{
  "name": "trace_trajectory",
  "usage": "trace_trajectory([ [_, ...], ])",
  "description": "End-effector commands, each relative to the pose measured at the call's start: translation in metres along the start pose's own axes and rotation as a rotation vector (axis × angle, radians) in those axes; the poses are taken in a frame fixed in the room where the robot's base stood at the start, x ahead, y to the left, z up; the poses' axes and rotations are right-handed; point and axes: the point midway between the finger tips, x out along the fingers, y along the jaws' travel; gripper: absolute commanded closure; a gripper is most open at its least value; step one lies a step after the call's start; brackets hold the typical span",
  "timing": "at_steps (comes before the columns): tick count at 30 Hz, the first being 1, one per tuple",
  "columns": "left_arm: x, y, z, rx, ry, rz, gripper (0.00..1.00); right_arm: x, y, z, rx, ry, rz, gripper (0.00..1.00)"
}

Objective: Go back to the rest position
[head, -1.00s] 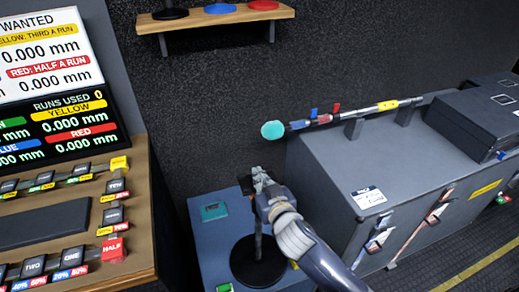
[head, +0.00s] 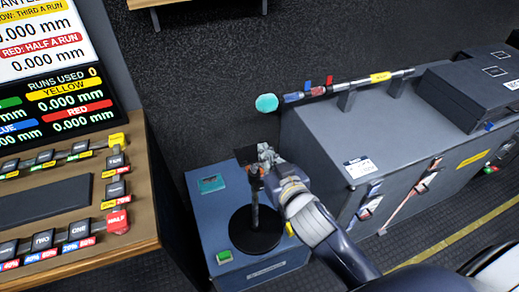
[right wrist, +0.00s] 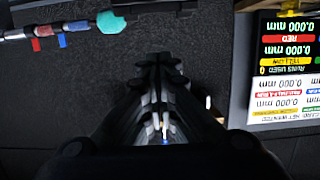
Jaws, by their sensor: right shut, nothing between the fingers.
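My right gripper (head: 262,160) is over the far part of a blue box, beside the top of an upright post on a round black base (head: 256,232). Its fingers are shut with nothing between them. Whether it touches the post I cannot tell. In the right wrist view the closed dark fingers (right wrist: 160,68) point at the dark textured wall. My right arm comes in from the lower right. My left gripper is not in view.
The blue box (head: 207,222) has a green button and a small teal display. Left is a wooden console (head: 140,205) with keys and a screen. Right is a grey cabinet (head: 320,145) with a teal-tipped rod (head: 266,103) on top. A shelf edge shows above.

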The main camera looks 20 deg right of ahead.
Motion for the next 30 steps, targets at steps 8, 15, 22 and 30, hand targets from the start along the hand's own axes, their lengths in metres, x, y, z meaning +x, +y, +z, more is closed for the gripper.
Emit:
trace_trajectory([
  [8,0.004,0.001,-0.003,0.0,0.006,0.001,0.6,-0.018,0.0,0.0,0.001,0.0,0.0,1.0],
  [15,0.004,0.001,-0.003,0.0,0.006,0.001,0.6,-0.01,0.001,0.022,-0.013,-0.04,0.002,1.0],
  [22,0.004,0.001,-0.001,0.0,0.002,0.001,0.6,0.019,0.009,0.158,-0.084,-0.269,-0.006,1.0],
  [30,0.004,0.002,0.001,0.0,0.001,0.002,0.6,-0.004,0.025,0.354,-0.143,-0.585,-0.034,1.0],
])
